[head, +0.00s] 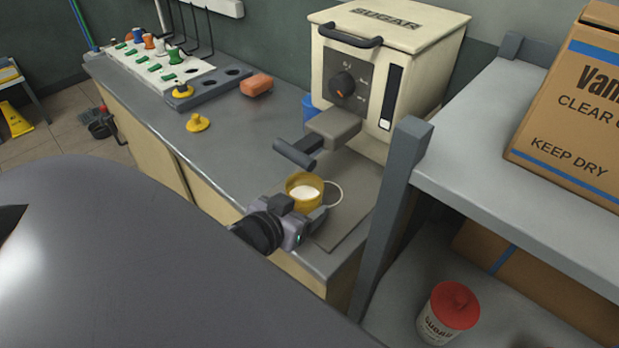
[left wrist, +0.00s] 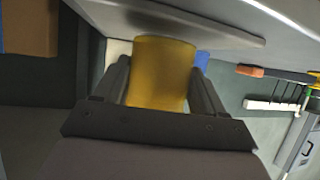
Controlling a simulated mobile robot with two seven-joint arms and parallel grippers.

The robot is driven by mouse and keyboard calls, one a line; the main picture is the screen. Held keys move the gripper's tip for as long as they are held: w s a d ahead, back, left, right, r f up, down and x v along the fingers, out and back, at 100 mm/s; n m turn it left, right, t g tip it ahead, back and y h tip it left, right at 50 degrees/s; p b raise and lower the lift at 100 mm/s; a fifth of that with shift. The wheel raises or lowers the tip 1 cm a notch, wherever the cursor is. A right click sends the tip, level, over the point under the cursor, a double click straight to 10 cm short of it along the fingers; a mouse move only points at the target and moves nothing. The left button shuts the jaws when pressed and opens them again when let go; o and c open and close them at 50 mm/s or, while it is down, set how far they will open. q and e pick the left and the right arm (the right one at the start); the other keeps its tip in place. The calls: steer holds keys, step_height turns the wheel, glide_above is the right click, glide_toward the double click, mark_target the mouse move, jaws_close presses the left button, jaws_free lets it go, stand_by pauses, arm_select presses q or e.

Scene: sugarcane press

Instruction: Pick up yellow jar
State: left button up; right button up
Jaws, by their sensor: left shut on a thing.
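The yellow jar (head: 304,188) stands upright on the counter below the spout of the sugar machine, with white contents showing in its open top. My left gripper (head: 305,212) is shut on the jar from the front side. In the left wrist view the yellow jar (left wrist: 161,73) sits between the two fingers of my left gripper (left wrist: 161,85). I cannot tell whether its base touches the mat under it. My right gripper is not in view.
The cream sugar machine (head: 385,75) stands behind the jar, its dark handle (head: 297,153) just above. A grey shelf post (head: 385,215) rises on the right. A yellow lid (head: 198,122) and an orange sponge (head: 256,85) lie on the counter (head: 165,105) to the left.

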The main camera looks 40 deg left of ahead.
arm_select(q)
steer(key=s+d, duration=0.1)
steer(key=s, duration=0.8)
steer(key=shift+b, duration=0.35)
steer(key=shift+d+r, duration=0.1)
